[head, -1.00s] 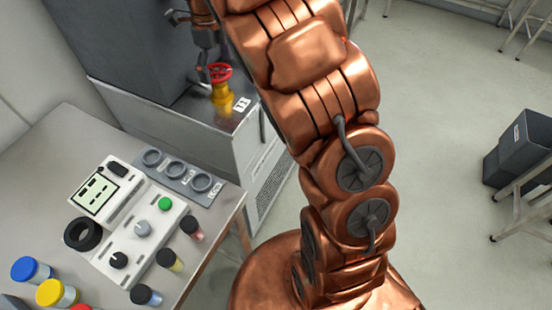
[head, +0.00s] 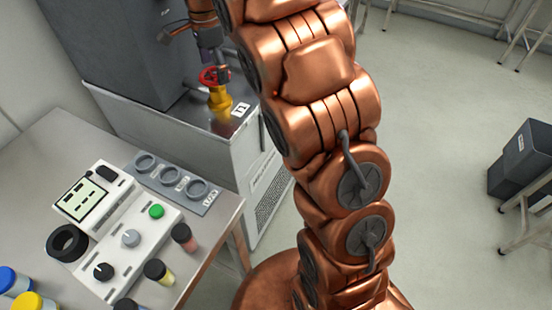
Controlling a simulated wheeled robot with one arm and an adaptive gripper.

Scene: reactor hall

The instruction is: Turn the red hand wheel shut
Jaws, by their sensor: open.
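The red hand wheel (head: 209,76) sits on top of a yellow valve body (head: 220,98), on the grey metal cabinet's ledge, left of my arm. My gripper (head: 196,56) is at the wheel, reaching in from above. One dark finger comes down at the wheel's right side and hides part of its rim. The other finger sticks out to the upper left, clear of the wheel. The jaws are open and hold nothing. I cannot tell whether the near finger touches the wheel.
The grey cabinet (head: 180,128) has a tall dark block (head: 115,50) behind the valve. A label plate (head: 240,110) lies beside the valve. A table with a control panel (head: 130,238) and several jars is at lower left. Open floor lies right.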

